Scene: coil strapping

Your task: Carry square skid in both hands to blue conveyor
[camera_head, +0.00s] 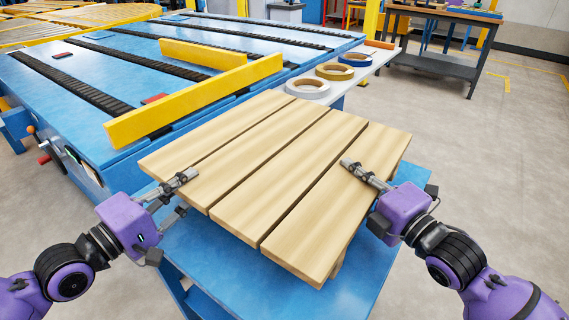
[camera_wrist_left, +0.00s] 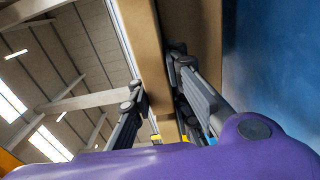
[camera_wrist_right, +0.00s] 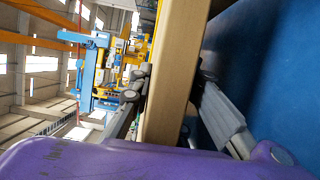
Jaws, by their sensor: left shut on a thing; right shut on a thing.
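The square skid (camera_head: 285,170) is a pallet of light wooden slats, seen over a blue table (camera_head: 215,262) in the head view. My left gripper (camera_head: 186,188) is shut on its left edge. My right gripper (camera_head: 354,168) is shut on its right edge. The left wrist view shows the skid's wood (camera_wrist_left: 150,55) between the left fingers, and the right wrist view shows its edge (camera_wrist_right: 175,75) between the right fingers. The blue conveyor (camera_head: 105,100) with dark roller strips lies beyond the skid to the left. Whether the skid touches the table is hidden.
Yellow guide bars (camera_head: 195,100) stand on the conveyor's near side. A pale shelf (camera_head: 375,62) with several tape rolls (camera_head: 307,87) runs along its right end. A dark workbench (camera_head: 440,55) stands at the back right. The floor at right is clear.

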